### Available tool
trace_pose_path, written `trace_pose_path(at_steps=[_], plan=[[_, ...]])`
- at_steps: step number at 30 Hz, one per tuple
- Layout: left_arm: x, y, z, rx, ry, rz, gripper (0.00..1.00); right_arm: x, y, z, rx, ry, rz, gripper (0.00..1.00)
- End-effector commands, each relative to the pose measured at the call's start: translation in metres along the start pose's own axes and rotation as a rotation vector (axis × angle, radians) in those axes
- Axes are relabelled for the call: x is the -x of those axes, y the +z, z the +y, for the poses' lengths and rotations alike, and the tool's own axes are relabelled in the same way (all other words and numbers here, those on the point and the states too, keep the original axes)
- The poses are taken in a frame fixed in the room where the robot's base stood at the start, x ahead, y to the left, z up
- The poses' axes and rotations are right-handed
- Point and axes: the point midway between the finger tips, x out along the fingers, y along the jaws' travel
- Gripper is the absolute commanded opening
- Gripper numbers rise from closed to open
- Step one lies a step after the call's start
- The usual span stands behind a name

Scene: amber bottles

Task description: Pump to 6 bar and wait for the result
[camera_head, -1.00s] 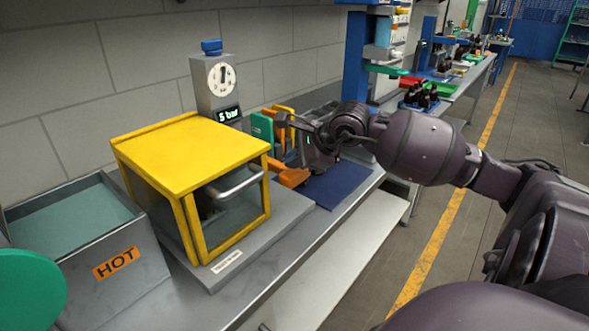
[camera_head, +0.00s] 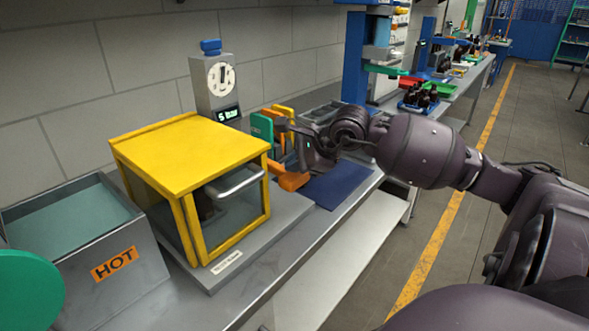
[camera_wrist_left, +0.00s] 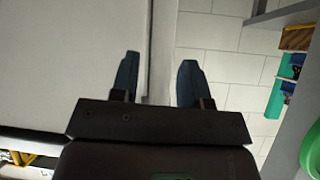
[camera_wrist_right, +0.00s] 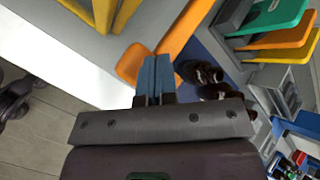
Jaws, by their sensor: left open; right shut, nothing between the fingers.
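A gauge post (camera_head: 214,88) stands by the wall with a round white dial and a small lit display (camera_head: 227,114). The display seems to start with 5, but the rest is blurred. In front is a yellow-framed chamber (camera_head: 190,150) with clear panes, a grey door handle (camera_head: 240,181) and a dark shape inside. My right gripper (camera_wrist_right: 156,70) is shut and empty, its fingertips over an orange lever (camera_wrist_right: 131,64). The lever also shows in the head view (camera_head: 291,181); contact is hard to tell. My left gripper (camera_wrist_left: 157,78) is open and empty, outside the head view.
A grey bath (camera_head: 120,240) marked HOT stands at the left, beside a green disc (camera_head: 28,290). Green and yellow upright panels (camera_head: 262,128) stand behind the lever. A dark blue mat (camera_head: 335,186) lies right of it. Dark bottles (camera_head: 418,98) stand in a far tray.

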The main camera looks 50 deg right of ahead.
Motion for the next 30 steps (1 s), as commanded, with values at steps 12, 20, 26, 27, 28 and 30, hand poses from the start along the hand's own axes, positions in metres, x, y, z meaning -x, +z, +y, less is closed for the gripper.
trace_pose_path(at_steps=[12, 20, 26, 27, 28, 30], plan=[[-0.0008, 0.0024, 0.0004, 0.0, 0.0, -0.003, 0.42, -0.0034, -0.0025, 0.0026, 0.0, 0.001, 0.0, 0.0], [-0.0014, 0.0043, 0.0005, 0.0, 0.001, -0.006, 0.42, -0.0052, -0.0038, 0.0039, 0.0, 0.001, 0.001, 0.0], [-0.0019, 0.0063, 0.0006, 0.0, 0.001, -0.009, 0.42, -0.0065, -0.0048, 0.0049, 0.0, 0.001, 0.001, 0.0], [-0.002, 0.0068, 0.0007, 0.0, 0.001, -0.01, 0.42, -0.0068, -0.0051, 0.0051, 0.0, 0.001, 0.001, 0.0], [-0.0021, 0.0071, 0.0007, 0.0, 0.001, -0.01, 0.42, -0.007, -0.0052, 0.0053, 0.0, 0.001, 0.001, 0.0], [-0.0023, 0.0078, 0.0007, 0.0, 0.001, -0.011, 0.42, -0.0075, -0.0056, 0.0056, 0.0, 0.001, 0.001, 0.0]])
